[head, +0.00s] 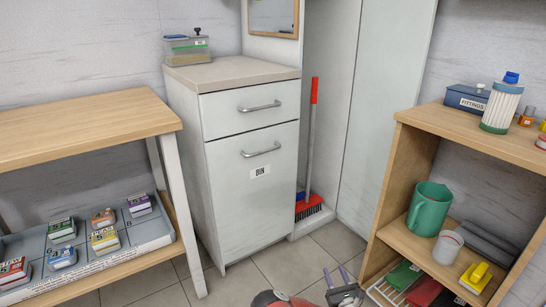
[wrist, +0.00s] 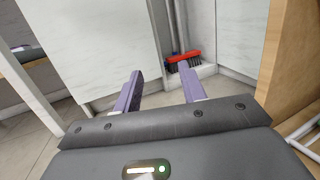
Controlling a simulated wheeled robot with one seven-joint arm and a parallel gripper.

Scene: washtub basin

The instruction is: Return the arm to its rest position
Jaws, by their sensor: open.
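My gripper (head: 336,277) shows at the bottom of the head view, low over the tiled floor between the cabinet and the right shelf. Its two purple fingers are spread with nothing between them. In the wrist view my gripper (wrist: 160,90) is also open and empty, its fingers pointing toward the cabinet base and the corner. Part of my arm shows at the bottom edge of the head view; the rest of it is out of view.
A white cabinet (head: 255,190) labelled BIN stands ahead. A red broom (head: 312,140) leans in the corner. A wooden bench (head: 85,128) with a tray of boxes is at left. A wooden shelf (head: 392,190) with a green jug (head: 429,209) is close at right. Floor between is clear.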

